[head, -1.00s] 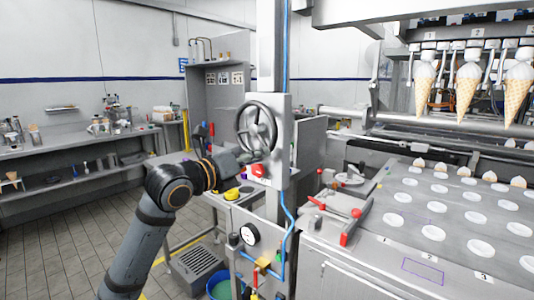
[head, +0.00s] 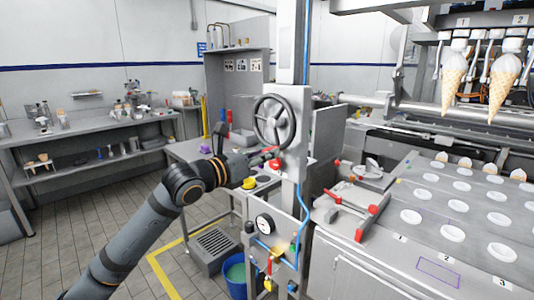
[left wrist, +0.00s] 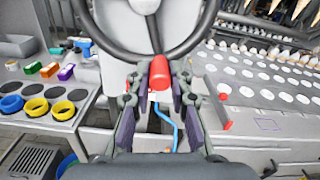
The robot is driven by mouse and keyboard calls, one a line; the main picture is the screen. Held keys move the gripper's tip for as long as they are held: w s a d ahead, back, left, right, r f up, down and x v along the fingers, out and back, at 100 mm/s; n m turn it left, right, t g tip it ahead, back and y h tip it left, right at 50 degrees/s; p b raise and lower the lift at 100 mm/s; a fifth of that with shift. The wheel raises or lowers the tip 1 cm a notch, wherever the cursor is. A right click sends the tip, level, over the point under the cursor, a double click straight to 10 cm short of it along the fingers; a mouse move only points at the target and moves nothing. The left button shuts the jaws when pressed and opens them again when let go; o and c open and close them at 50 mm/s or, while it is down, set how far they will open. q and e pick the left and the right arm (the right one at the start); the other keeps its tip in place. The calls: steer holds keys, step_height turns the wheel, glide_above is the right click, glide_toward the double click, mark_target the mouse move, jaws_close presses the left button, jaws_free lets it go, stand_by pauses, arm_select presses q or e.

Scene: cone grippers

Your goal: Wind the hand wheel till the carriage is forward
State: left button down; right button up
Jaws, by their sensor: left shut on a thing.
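The dark hand wheel (head: 257,106) is mounted on the grey upright panel in the middle of the head view. Its rim and spoke also show at the top of the left wrist view (left wrist: 120,48). My left gripper (head: 266,160) is at the lower part of the rim. In the left wrist view its fingers (left wrist: 160,92) are shut on the wheel's red handle (left wrist: 159,73). The carriage appears to be the numbered row at the upper right, with cones (head: 453,82) hanging from it above the tray plate (head: 425,238). My right gripper is not in view.
A red-handled clamp (head: 371,222) sits at the plate's near left corner. A pressure gauge (head: 265,224) and blue hose are below the wheel. A side table with coloured rings (left wrist: 62,109) is left of the wheel. A blue bucket (head: 236,275) stands on the floor.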

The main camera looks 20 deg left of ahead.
arm_select(q)
steer(key=shift+a, duration=0.1)
steer(key=c, duration=1.2)
jaws_free()
steer(key=shift+a, duration=0.1)
step_height(320, 180, up, 10)
